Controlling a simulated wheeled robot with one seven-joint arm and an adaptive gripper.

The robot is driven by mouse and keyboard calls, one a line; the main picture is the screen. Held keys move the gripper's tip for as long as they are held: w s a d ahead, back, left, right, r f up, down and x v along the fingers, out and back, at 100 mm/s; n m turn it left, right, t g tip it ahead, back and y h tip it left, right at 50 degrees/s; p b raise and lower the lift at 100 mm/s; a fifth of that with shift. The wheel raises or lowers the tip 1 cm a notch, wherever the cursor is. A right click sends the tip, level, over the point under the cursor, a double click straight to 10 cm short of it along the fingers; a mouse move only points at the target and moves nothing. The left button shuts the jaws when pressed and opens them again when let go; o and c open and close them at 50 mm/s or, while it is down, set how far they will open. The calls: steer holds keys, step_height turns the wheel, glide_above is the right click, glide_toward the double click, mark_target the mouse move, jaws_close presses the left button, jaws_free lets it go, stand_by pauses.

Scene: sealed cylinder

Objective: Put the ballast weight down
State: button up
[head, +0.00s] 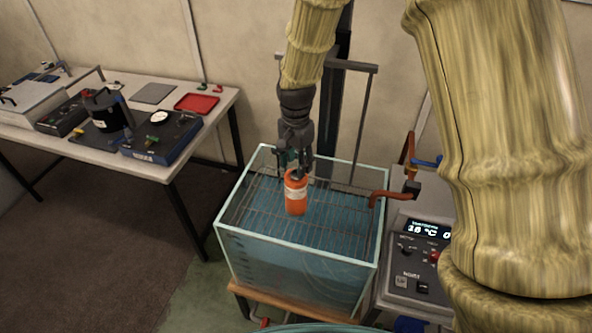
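My gripper (296,168) points down over the glass water tank (232,205), with its fingers at the top of an orange cylinder (296,193) with a white label. A dark piece shows at the cylinder's top between the fingers, and the gripper appears shut on it. The cylinder is upright over the wire rack (258,215) in the tank. I cannot tell whether its base touches the rack. No separate ballast weight is clearly recognisable; the orange cylinder may be it.
A control unit (425,230) with a temperature display and an orange pipe (388,195) stand right of the tank. A table (178,160) at left carries a black pot-like device (107,110), a dark blue gauge box (163,138) and a red tray (197,103). Floor between them is clear.

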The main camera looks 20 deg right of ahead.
mark_target(296, 172)
step_height(296, 172, up, 10)
steer(key=b, duration=0.3)
steer(key=shift+f, duration=0.2)
stand_by(1.4)
